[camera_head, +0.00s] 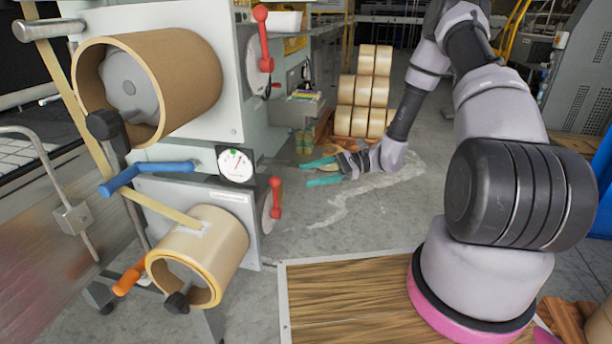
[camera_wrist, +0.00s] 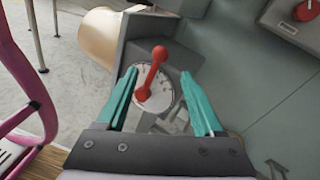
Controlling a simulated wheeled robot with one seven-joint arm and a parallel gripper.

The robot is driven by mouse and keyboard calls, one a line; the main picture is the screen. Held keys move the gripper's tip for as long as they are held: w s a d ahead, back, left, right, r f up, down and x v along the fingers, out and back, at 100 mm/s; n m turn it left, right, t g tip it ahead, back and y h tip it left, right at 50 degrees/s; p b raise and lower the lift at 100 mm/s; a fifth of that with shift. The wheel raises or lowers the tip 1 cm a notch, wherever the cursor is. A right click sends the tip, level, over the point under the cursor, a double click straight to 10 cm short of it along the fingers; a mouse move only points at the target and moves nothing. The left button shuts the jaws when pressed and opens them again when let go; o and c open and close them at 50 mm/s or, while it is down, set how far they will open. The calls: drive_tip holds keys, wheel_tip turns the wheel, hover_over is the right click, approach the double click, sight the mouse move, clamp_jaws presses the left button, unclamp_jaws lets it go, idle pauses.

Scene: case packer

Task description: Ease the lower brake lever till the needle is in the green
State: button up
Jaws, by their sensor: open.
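The lower brake lever (camera_head: 276,197) is red, with a ball end, and stands up from its round plate on the lower unit's side. In the wrist view the red lever (camera_wrist: 152,76) appears between my fingers, tilted slightly right, over its pale dial plate (camera_wrist: 163,92). My gripper (camera_head: 306,175) has teal fingers, open and empty, with a visible gap to the lever in the head view. The fingers also show in the wrist view (camera_wrist: 159,74). The white round gauge (camera_head: 236,165) is left of the lever; its needle points roughly up, but its place against the green is too small to tell.
An upper red lever (camera_head: 262,38) is on the upper unit. A large brown roll (camera_head: 190,80) and a smaller tan roll (camera_head: 222,240) sit at left. A blue handle (camera_head: 148,174) juts between them. Stacked rolls (camera_head: 364,92) stand behind. Floor right of the lever is clear.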

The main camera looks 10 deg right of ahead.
sight(275, 197)
drive_tip(key=c, duration=0.7)
drive_tip(key=shift+w+d+f+n, duration=0.1)
drive_tip(key=shift+w+f+n, duration=0.2)
drive_tip(key=shift+n, duration=0.3)
clamp_jaws()
drive_tip(key=w+d+f+n+y, duration=0.2)
drive_tip(key=w+f+n, duration=0.25)
drive_tip(key=n, duration=0.85)
drive_tip(key=s+a, duration=0.1)
drive_tip(key=a, duration=0.2)
drive_tip(key=s+a+r, duration=0.1)
drive_tip(key=a, duration=0.3)
drive_tip(key=s+a, duration=0.2)
drive_tip(key=a, duration=0.1)
drive_tip(key=shift+a+r, duration=0.15)
drive_tip(key=shift+s, duration=0.1)
